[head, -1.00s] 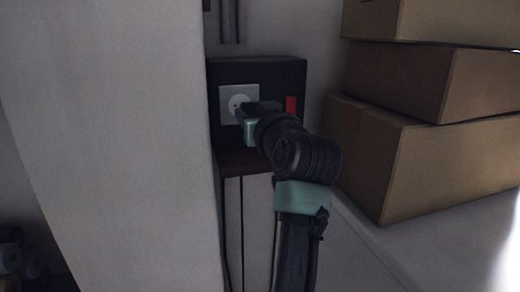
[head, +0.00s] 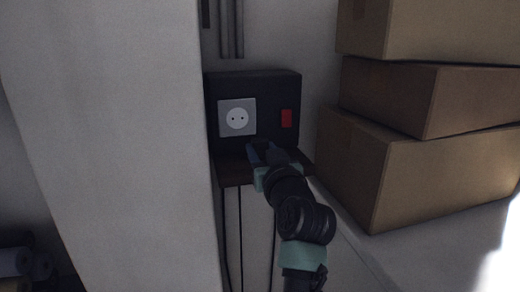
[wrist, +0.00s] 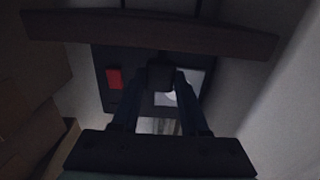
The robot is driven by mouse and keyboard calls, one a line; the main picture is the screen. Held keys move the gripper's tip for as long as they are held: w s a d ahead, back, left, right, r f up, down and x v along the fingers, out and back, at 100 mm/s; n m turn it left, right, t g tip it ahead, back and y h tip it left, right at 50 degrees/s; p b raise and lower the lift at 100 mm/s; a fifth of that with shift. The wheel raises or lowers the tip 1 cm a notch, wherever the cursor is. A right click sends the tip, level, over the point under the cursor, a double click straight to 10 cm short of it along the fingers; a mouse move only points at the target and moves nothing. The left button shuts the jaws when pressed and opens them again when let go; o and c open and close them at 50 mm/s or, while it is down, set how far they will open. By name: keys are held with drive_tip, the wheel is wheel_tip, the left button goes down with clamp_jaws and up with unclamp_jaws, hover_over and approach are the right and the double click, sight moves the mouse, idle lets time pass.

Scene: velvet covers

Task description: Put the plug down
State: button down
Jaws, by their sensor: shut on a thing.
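The plug (wrist: 161,75) is a dark block between the fingertips of my gripper (wrist: 160,88) in the wrist view. My gripper is shut on it. In the head view my gripper (head: 264,152) is just above the brown ledge (head: 234,170), below and in front of the wall socket. The plug cannot be made out clearly there against the dark box. I cannot tell whether it touches the ledge. The ledge also shows in the wrist view (wrist: 80,27), beyond the plug. The round socket (head: 237,118) in its grey plate is empty.
The socket and a red switch (head: 286,118) sit on a black box (head: 265,82) behind the ledge. A pale wall or pillar (head: 110,130) stands close on the left. Stacked cardboard boxes (head: 365,180) stand on the right. The ledge left of my gripper is bare.

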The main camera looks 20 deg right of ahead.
drive_tip(key=shift+w+a+f, duration=0.15)
drive_tip(key=shift+a+f, duration=0.2)
drive_tip(key=shift+f, duration=0.35)
drive_tip(key=shift+a+f+b, duration=0.15)
drive_tip(key=shift+f+b, duration=0.5)
drive_tip(key=shift+b, duration=0.1)
drive_tip(key=c, duration=0.8)
unclamp_jaws()
drive_tip(key=o, duration=0.4)
drive_tip(key=shift+w+f, duration=0.1)
drive_tip(key=shift+w, duration=0.2)
drive_tip(key=shift+s+r, duration=0.25)
drive_tip(key=shift+r, duration=0.3)
drive_tip(key=shift+r+p, duration=0.3)
drive_tip(key=shift+p, duration=0.25)
drive_tip(key=s+b, duration=0.4)
drive_tip(key=s, duration=0.8)
drive_tip(key=s+a+r+t, duration=0.3)
drive_tip(key=s+a+r, duration=0.1)
drive_tip(key=r, duration=0.3)
drive_tip(key=s+a+r+t, duration=0.3)
drive_tip(key=s+a+r, duration=0.2)
drive_tip(key=s+r, duration=0.2)
drive_tip(key=s+a+r+t, duration=0.3)
drive_tip(key=s+a+r, duration=0.2)
drive_tip(key=r, duration=0.2)
drive_tip(key=shift+s+a+r, duration=0.1)
drive_tip(key=shift+s+r, duration=0.05)
drive_tip(key=shift+r, duration=0.2)
